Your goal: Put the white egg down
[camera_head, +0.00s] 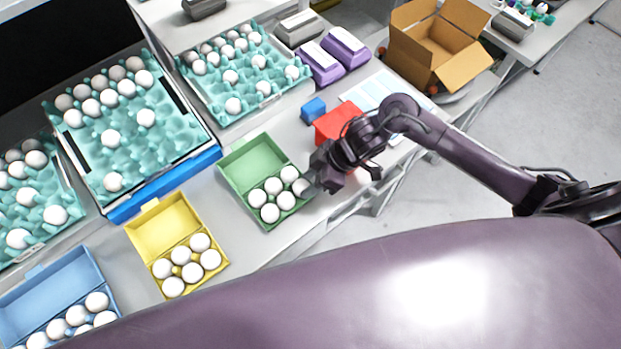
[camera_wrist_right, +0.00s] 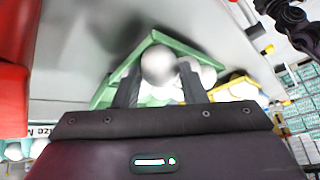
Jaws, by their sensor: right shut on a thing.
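A white egg (camera_wrist_right: 158,65) sits between the fingers of my right gripper (camera_head: 309,186), which is shut on it at the right end of the green carton (camera_head: 250,155). In the head view this egg (camera_head: 299,187) shows in the front right corner of the carton's egg half, beside several other white eggs (camera_head: 272,186). The green carton's lid is open. I cannot tell whether the held egg touches the bottom of its cup. My left gripper is not in view.
A yellow carton (camera_head: 160,227) and a blue carton (camera_head: 50,285), both open with eggs, stand to the left. Teal egg trays (camera_head: 180,145) lie behind. A red box (camera_head: 336,118) and a small blue box (camera_head: 313,109) stand close behind my right gripper.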

